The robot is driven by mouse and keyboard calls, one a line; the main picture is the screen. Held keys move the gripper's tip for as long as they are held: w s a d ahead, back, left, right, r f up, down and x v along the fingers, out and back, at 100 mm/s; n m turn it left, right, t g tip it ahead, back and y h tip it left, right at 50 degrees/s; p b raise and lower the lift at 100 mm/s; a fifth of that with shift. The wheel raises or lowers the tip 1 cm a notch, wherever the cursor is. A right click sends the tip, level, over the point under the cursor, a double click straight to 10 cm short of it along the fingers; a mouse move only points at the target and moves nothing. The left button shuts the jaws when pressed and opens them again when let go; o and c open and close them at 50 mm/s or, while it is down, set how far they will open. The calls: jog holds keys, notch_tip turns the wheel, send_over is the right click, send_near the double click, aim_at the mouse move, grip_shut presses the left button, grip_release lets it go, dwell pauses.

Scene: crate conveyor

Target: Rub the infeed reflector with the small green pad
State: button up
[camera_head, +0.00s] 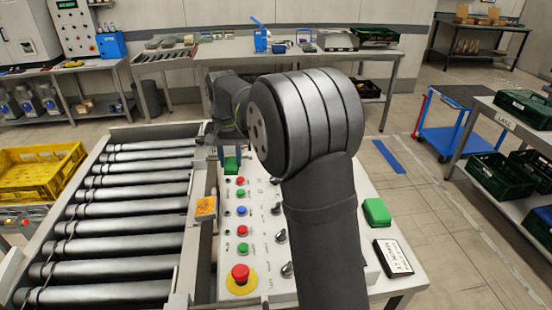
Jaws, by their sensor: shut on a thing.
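My gripper (234,155) is in the middle of the view, partly hidden by my own arm. It points down and is shut on the small green pad (232,166), which shows between its fingers. The pad is over the far end of the control panel, close to the conveyor's right side rail. An orange reflector (206,208) sits nearer me on that rail, apart from the pad. From this view I cannot tell the pad's exact height.
The roller conveyor (117,224) lies left. The control panel (258,270) carries several coloured buttons and knobs, with a red stop button (240,274) near its front. A green block (376,212) and a dark labelled card (392,258) lie right of my arm. A yellow crate (38,172) stands far left.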

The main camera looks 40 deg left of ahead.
jog(key=s+a+r+n, duration=0.1)
jog(key=s+a+r, duration=0.15)
jog(key=s, duration=0.65)
jog(key=shift+w+a+f, duration=0.1)
jog(key=shift+f, duration=2.05)
jog(key=shift+w+a+f, duration=0.1)
jog(key=shift+f, duration=2)
jog(key=shift+s+d+r, duration=0.2)
jog(key=shift+s+d, duration=0.05)
jog(key=shift+s, duration=0.05)
jog(key=shift+c, duration=0.3)
jog(key=shift+s+d+f, duration=0.15)
jog(key=shift+s+d, duration=0.15)
jog(key=shift+d, duration=0.1)
jog(key=shift+s+d, duration=1.6)
jog(key=shift+s, duration=0.05)
jog(key=shift+w+a+r, duration=0.2)
jog(key=shift+w+a, duration=2.1)
notch_tip(320, 180, up, 8)
jog(key=shift+f, duration=0.1)
jog(key=shift+d, duration=0.1)
